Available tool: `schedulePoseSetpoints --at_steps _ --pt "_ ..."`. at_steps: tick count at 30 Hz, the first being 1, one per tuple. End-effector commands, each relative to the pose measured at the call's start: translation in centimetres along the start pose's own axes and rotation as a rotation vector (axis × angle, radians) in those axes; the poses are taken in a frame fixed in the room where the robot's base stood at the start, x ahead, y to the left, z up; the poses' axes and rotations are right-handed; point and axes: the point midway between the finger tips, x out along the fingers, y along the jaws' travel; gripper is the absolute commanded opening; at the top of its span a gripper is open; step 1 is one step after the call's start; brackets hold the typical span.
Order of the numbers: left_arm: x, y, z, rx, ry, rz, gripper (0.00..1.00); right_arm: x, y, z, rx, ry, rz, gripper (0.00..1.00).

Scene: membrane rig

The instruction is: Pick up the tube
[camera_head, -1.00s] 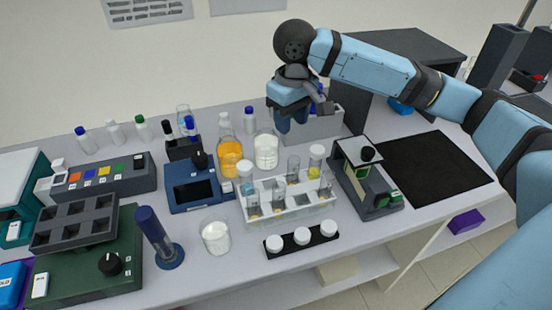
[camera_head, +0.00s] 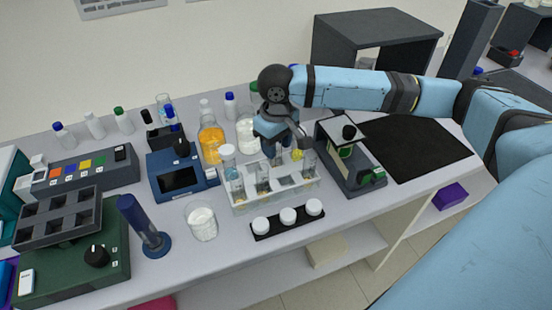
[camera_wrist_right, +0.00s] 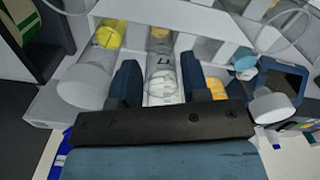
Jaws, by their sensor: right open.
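The white rack (camera_head: 275,199) holds several clear tubes, including one at the left (camera_head: 233,180), one near the middle (camera_head: 263,178) and one at the right (camera_head: 308,162). My right gripper (camera_head: 271,142) is over the back of the rack, pointing down. In the right wrist view, its two blue fingers (camera_wrist_right: 157,82) stand open on either side of a clear tube (camera_wrist_right: 161,72) with dark markings. I cannot tell whether they touch it. In the head view the gripper hides part of the rack's back row. My left gripper is not in view.
A dark device with a green part (camera_head: 350,165) is close on the right. A black strip with white caps (camera_head: 288,218) lies in front. A black mat (camera_head: 415,148) is clear.

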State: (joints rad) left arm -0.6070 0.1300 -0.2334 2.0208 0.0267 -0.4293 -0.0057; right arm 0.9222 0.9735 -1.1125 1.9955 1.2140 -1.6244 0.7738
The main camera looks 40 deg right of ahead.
Motion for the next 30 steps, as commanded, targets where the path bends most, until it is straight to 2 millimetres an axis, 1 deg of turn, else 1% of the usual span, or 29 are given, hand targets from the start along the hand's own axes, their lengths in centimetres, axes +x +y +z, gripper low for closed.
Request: schedulePoseSetpoints --at_steps 1,3,10,11,12,14,15,25,30 --pt "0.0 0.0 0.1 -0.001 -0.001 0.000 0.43 0.6 0.0 0.0 0.000 -0.001 0.000 0.42" --pt "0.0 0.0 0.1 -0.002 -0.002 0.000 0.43 1.0 0.0 0.0 0.000 -0.001 0.001 0.42" --pt "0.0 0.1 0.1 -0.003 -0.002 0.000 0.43 1.1 0.0 0.0 -0.001 0.001 0.000 0.42" --pt "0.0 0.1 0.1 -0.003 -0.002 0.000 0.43 1.1 0.0 0.0 -0.001 0.001 0.000 0.38" --pt "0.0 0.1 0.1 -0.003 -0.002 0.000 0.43 1.1 0.0 0.0 -0.001 0.001 0.000 0.29" --pt "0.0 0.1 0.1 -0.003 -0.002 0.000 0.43 1.1 0.0 0.0 -0.001 0.001 0.000 0.15" --pt "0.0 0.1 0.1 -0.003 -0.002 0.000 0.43 1.1 0.0 0.0 -0.001 0.001 0.000 0.12" --pt "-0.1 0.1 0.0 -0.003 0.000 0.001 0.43 0.9 0.0 0.0 -0.001 0.001 0.000 0.12" --pt "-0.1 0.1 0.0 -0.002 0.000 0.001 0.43 -0.3 -0.1 -0.1 -0.001 0.002 -0.001 0.12"
